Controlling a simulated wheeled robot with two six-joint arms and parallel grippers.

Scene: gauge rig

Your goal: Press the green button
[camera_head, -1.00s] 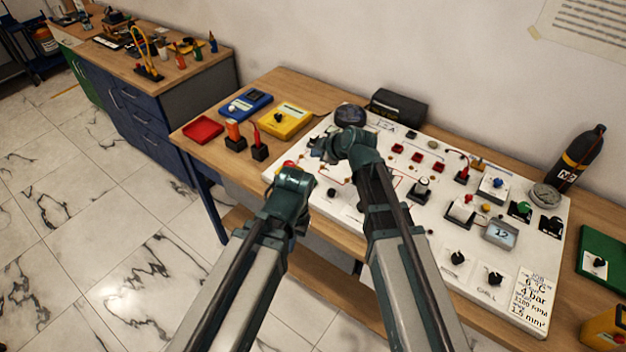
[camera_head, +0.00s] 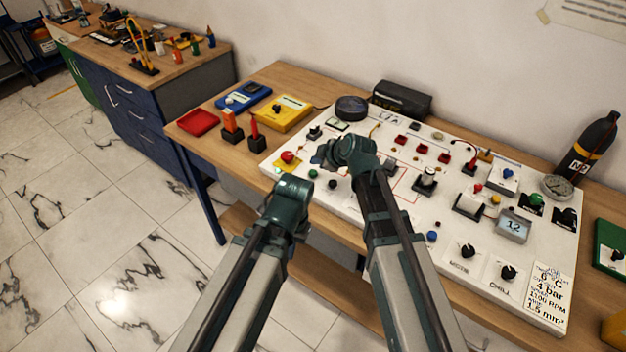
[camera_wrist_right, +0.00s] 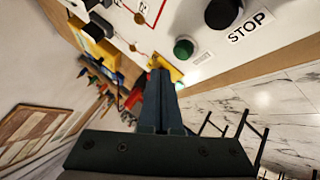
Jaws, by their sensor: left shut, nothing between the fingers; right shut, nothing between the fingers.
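The small round green button (camera_head: 312,173) is near the left front of the white panel (camera_head: 350,205). In the right wrist view, the green button (camera_wrist_right: 183,49) sits beside a black button (camera_wrist_right: 222,13) labelled STOP. My right gripper (camera_head: 322,156) is over the panel, a little beyond the green button in the head view. Its shut, empty fingers (camera_wrist_right: 158,73) appear close to the button in the wrist view, with no contact visible. My left gripper (camera_head: 291,190) is just in front of the panel's left front edge; its fingertips are mostly hidden.
A red button on a yellow plate (camera_head: 288,157) is left of the green one. Switches, knobs and a display (camera_head: 513,226) fill the panel's right. A green knob (camera_head: 536,200) is at far right. Orange and red upright items (camera_head: 231,122) stand left of the panel.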

